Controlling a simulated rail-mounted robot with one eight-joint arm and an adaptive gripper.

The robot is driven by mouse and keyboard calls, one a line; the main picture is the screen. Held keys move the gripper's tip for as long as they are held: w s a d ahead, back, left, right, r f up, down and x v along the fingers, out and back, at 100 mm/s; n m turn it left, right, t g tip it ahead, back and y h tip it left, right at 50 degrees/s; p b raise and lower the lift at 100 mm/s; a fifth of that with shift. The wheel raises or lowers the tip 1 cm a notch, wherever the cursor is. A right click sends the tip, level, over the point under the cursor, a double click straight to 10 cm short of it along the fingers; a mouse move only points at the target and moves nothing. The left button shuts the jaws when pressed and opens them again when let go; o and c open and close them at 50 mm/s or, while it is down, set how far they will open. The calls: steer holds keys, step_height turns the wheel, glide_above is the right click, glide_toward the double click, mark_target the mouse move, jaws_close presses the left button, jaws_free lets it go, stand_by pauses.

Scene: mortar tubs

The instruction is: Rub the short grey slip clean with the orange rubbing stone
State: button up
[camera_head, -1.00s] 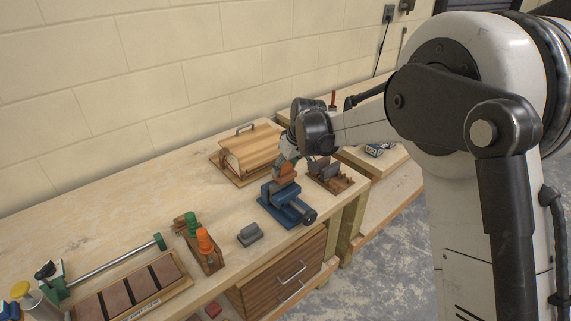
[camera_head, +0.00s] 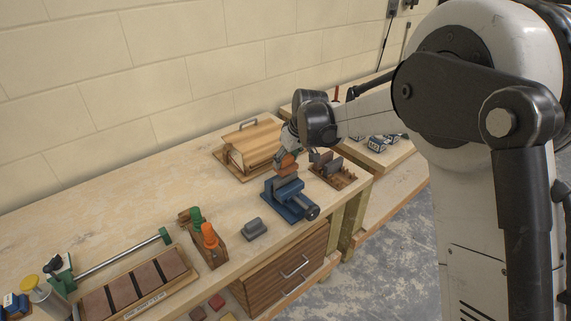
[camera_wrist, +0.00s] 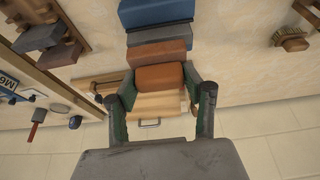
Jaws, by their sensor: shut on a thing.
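My gripper (camera_wrist: 160,100) is shut on an orange rubbing stone (camera_wrist: 160,77), which shows between its two fingers in the wrist view. In the head view the stone (camera_head: 287,162) is held just above the blue vise (camera_head: 290,198), partly hidden by the fingers. A grey slip (camera_head: 288,183) shows at the top of the vise jaws, under the stone. I cannot tell whether stone and slip touch.
A loose grey block (camera_head: 254,228) lies left of the vise. A wooden rack (camera_head: 343,180) with grey pieces stands to its right. A wooden box with a handle (camera_head: 250,150) is behind. A holder with green and orange-topped items (camera_head: 208,240) is farther left.

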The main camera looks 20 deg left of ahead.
mark_target(287, 157)
steer(key=shift+w+d+r, duration=0.1)
steer(key=shift+d+r, duration=0.15)
steer(key=shift+r, duration=0.3)
steer(key=shift+a+r+p, duration=0.15)
steer(key=shift+r+p, duration=0.25)
steer(key=shift+r, duration=0.3)
steer(key=shift+r+p, duration=0.6)
steer(key=shift+r, duration=1.1)
